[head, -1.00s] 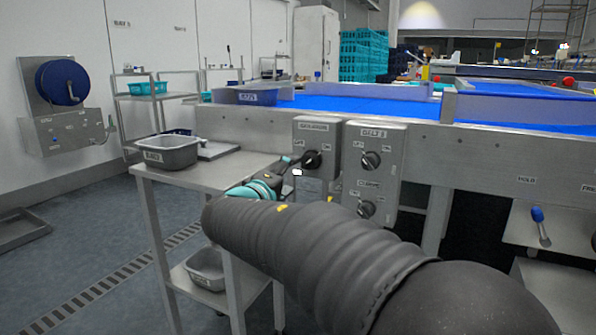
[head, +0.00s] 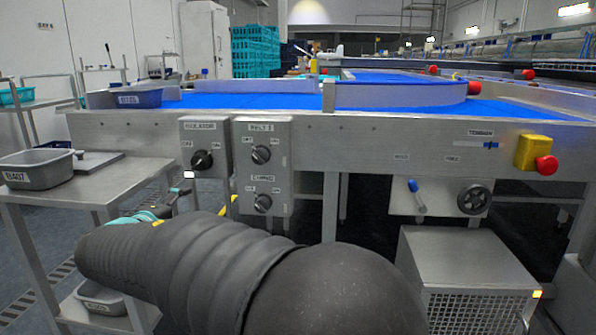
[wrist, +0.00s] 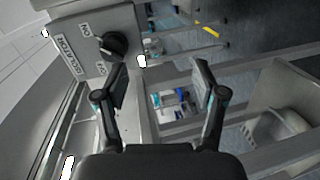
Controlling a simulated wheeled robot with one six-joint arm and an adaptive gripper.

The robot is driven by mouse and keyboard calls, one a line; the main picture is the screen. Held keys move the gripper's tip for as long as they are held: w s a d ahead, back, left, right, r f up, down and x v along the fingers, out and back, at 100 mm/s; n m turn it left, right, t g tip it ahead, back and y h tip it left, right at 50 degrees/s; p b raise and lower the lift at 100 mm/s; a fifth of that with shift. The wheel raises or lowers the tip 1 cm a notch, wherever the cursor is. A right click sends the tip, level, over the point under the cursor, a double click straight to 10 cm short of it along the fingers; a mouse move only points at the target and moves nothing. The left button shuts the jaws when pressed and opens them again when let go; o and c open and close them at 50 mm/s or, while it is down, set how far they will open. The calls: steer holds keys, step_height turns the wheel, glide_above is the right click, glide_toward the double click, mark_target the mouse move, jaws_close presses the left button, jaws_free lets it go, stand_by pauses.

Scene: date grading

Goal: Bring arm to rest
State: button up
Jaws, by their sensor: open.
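My arm reaches forward across the lower middle of the head view, in a dark ribbed sleeve. My gripper (wrist: 160,85) shows in the wrist view with its two fingers spread apart and nothing between them. In the head view its fingers are mostly hidden behind my arm. The isolator box (wrist: 75,42) with a black rotary knob (wrist: 113,45) is just beyond the left finger in the wrist view; whether they touch I cannot tell. In the head view the isolator box (head: 206,135) hangs on the conveyor's front beside the belt control box (head: 263,160).
The blue belt conveyor (head: 300,133) spans the view. A steel side table (head: 100,188) with a grey tub (head: 38,168) stands at left. A handwheel (head: 474,198), a blue-handled lever (head: 416,195) and a red emergency stop (head: 546,165) are at right, above a vented steel box (head: 465,265).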

steer(key=s+d+f+m+g+p, duration=0.1)
steer(key=s+d+f+g, duration=0.25)
steer(key=d, duration=0.35)
steer(key=s+d+f+m+g+h+p, duration=0.1)
steer(key=s+d+f+m+g, duration=0.2)
steer(key=d, duration=0.4)
steer(key=s+d+f+g+p, duration=0.1)
steer(key=s+d+f+g, duration=0.3)
steer(key=d, duration=0.3)
steer(key=s+d+r+m+y+p, duration=0.1)
steer(key=s+d+r+m+p, duration=0.3)
steer(key=s+d, duration=0.4)
steer(key=s+d+r+m+y+p, duration=0.1)
steer(key=s+d+r+m+p, duration=0.2)
steer(key=d, duration=1.1)
steer(key=s+r+m, duration=0.2)
steer(key=s+m, duration=0.2)
steer(key=s, duration=0.2)
steer(key=shift+m+y+p, duration=0.3)
steer(key=shift+p, duration=0.1)
steer(key=shift+d, duration=0.1)
